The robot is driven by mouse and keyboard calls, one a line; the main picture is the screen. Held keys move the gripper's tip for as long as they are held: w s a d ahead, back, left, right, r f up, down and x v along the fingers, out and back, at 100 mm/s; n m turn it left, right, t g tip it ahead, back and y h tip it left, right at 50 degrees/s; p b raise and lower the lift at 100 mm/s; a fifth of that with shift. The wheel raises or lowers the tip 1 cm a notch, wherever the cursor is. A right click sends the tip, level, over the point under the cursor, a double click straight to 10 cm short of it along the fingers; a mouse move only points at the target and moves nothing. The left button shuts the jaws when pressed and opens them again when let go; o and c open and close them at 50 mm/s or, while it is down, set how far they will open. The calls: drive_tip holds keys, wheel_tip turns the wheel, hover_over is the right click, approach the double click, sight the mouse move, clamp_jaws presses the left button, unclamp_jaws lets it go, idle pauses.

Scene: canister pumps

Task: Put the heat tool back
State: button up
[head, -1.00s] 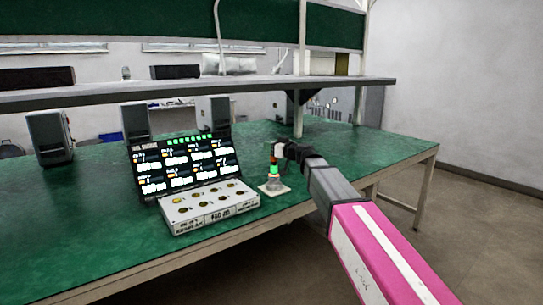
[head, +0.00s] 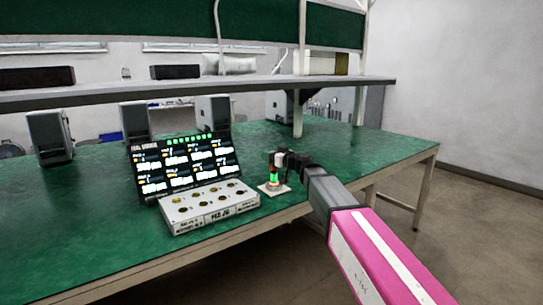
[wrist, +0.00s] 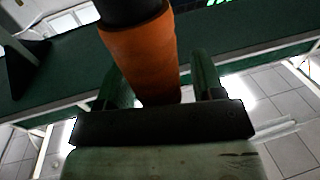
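The heat tool shows in the wrist view as an orange cylinder (wrist: 140,55) with a black upper part, between the two fingers of my gripper (wrist: 160,85). The fingers lie close on either side of it, and my gripper appears shut on it. In the head view my gripper (head: 280,158) is small and dark, at the front edge of the green bench. Just below and left of it is a small red and green lit item (head: 273,175) over a pale square base (head: 274,189). Whether the tool touches that base is too small to tell.
A panel of lit displays (head: 186,163) with a white control box (head: 210,206) stands just left of the base. Grey units (head: 48,137) stand farther back. A shelf (head: 200,91) crosses above the bench (head: 90,215). The bench's right end is clear.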

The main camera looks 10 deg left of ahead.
drive_tip(key=shift+r, duration=0.1)
drive_tip(key=shift+s+d, duration=0.15)
drive_tip(key=shift+d, duration=0.15)
drive_tip(key=v, duration=1.1)
drive_tip(key=s+d+f+m+g+h, duration=0.2)
drive_tip(key=s+d+f+m+h, duration=0.15)
drive_tip(key=d+f, duration=0.75)
drive_tip(key=s+d+f+m+g+h, duration=0.25)
drive_tip(key=s+d+f+h, duration=0.3)
drive_tip(key=f, duration=0.85)
drive_tip(key=s+d+f+m+g+h, duration=0.2)
drive_tip(key=s+d+f, duration=0.3)
drive_tip(key=d, duration=0.4)
drive_tip(key=s+d+f+m+g+h, duration=0.2)
drive_tip(key=s+d+f+m+h, duration=0.2)
drive_tip(key=d, duration=0.5)
wheel_tip(320, 180, down, 3)
drive_tip(key=shift+s+d+f+h, duration=0.1)
drive_tip(key=shift+s+d+h, duration=0.3)
drive_tip(key=shift+s, duration=0.6)
